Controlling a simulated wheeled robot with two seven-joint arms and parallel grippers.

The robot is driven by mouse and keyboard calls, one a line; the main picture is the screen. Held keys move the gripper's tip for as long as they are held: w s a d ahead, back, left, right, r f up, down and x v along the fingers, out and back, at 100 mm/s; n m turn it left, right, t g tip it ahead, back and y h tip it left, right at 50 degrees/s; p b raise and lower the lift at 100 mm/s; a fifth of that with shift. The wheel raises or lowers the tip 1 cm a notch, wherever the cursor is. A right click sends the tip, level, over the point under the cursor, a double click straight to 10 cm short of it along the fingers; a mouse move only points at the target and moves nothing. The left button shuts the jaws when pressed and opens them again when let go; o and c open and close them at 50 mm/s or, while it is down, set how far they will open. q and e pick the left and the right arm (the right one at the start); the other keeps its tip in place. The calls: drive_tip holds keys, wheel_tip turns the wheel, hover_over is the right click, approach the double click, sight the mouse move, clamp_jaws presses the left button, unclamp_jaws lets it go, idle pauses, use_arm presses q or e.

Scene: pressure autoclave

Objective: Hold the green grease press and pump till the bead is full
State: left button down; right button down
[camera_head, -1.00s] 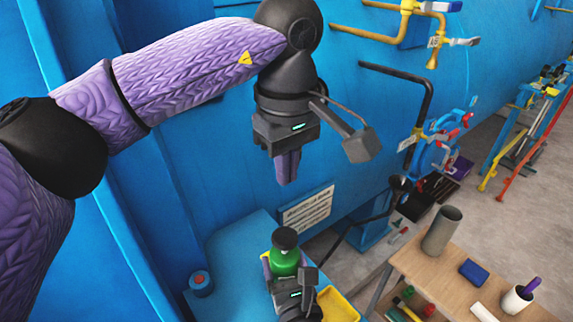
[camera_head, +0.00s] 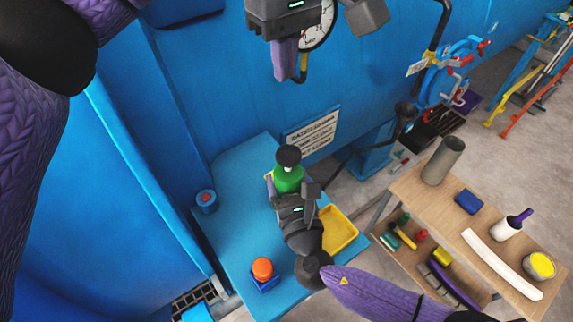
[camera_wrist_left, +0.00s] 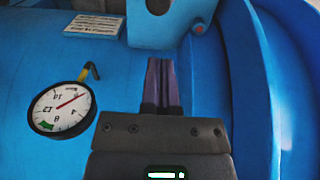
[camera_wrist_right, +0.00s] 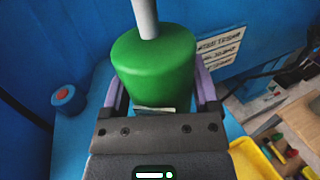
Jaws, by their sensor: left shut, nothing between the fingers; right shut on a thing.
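The green grease press (camera_head: 288,180) stands upright over the blue bench in the head view, with a black cap on top. In the right wrist view the green body (camera_wrist_right: 155,70) shows with a pale grey rod rising from it. My right gripper (camera_head: 285,188) is shut around the press, one finger on each side. My left gripper (camera_head: 285,73) is shut and empty, above and apart from the press, in front of the blue vessel. Its fingers (camera_wrist_left: 162,85) touch each other in the left wrist view. I cannot make out the bead.
A dial gauge (camera_wrist_left: 62,109) is on the vessel near my left gripper. The blue bench (camera_head: 235,177) holds a yellow tray (camera_head: 338,230) and an orange-topped item (camera_head: 263,269). A wooden table (camera_head: 480,217) stands at right.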

sight(285, 153)
use_arm(q)
wheel_tip(285, 153, down, 14)
drive_tip(key=shift+d+f, duration=0.1)
idle(0.5)
drive_tip(key=shift+f, duration=1.3)
wheel_tip(285, 153, up, 14)
drive_tip(key=shift+r, duration=0.2)
idle(0.7)
